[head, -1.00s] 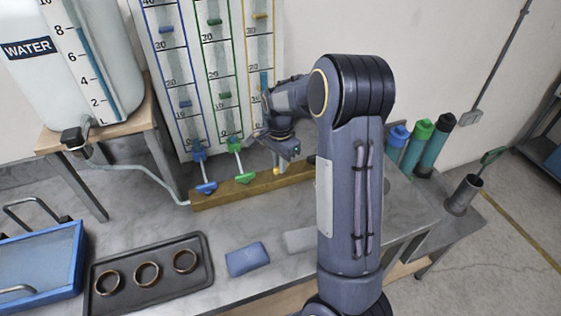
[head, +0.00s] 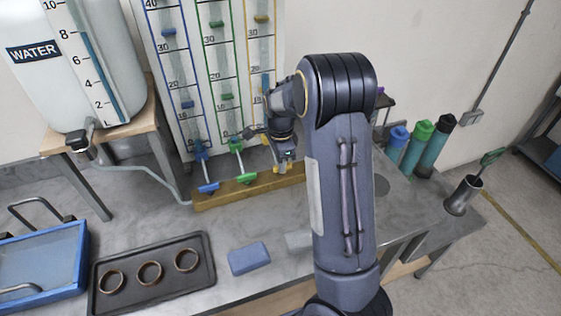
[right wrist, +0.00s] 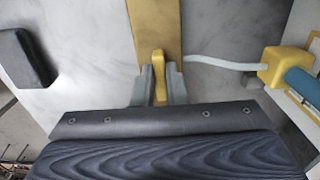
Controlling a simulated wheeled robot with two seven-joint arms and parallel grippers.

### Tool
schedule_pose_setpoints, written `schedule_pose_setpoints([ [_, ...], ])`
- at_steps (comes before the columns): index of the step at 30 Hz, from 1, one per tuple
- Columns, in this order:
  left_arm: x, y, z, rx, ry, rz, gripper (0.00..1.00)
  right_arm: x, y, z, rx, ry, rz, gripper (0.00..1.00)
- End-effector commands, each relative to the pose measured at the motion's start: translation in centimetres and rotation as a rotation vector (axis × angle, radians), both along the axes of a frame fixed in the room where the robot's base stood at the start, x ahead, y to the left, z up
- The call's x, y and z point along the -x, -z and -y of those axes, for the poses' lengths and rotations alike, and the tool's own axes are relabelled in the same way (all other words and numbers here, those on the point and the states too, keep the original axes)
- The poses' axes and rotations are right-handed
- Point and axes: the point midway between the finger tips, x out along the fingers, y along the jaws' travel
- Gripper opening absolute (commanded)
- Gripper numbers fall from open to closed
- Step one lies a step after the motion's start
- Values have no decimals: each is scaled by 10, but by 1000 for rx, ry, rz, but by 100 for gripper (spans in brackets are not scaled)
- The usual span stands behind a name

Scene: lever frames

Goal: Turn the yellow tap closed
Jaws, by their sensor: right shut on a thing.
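The yellow tap's handle (right wrist: 158,65) stands up from the wooden bar (right wrist: 152,20) between the two grey fingers of my right gripper (right wrist: 160,88) in the right wrist view. The fingers are shut on it. A yellow fitting (right wrist: 284,67) with a pale tube shows to the right. In the head view my right gripper (head: 283,168) is at the right part of the wooden bar (head: 225,194) and largely covers the yellow tap. My left gripper is not in view.
A green tap (head: 246,178) and a blue tap (head: 208,187) sit on the same bar, left of my right gripper. The gauge board (head: 185,75) stands behind. A blue block (head: 248,258) and a tray with rings (head: 205,245) lie in front.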

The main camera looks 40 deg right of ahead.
Motion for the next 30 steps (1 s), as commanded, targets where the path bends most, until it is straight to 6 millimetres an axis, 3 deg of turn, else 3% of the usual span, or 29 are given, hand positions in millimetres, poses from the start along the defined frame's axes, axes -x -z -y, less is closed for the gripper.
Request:
schedule_pose_setpoints([
  [7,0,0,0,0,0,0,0,-1,-1,1,1,3,4,0],
  [8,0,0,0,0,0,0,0,-1,-1,1,0,3,4,14],
  [12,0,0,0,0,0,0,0,-1,-1,0,0,2,3,33],
  [23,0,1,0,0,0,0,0,-1,-5,0,1,0,3,34],
  [30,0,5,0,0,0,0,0,-2,-43,0,1,0,8,34],
])
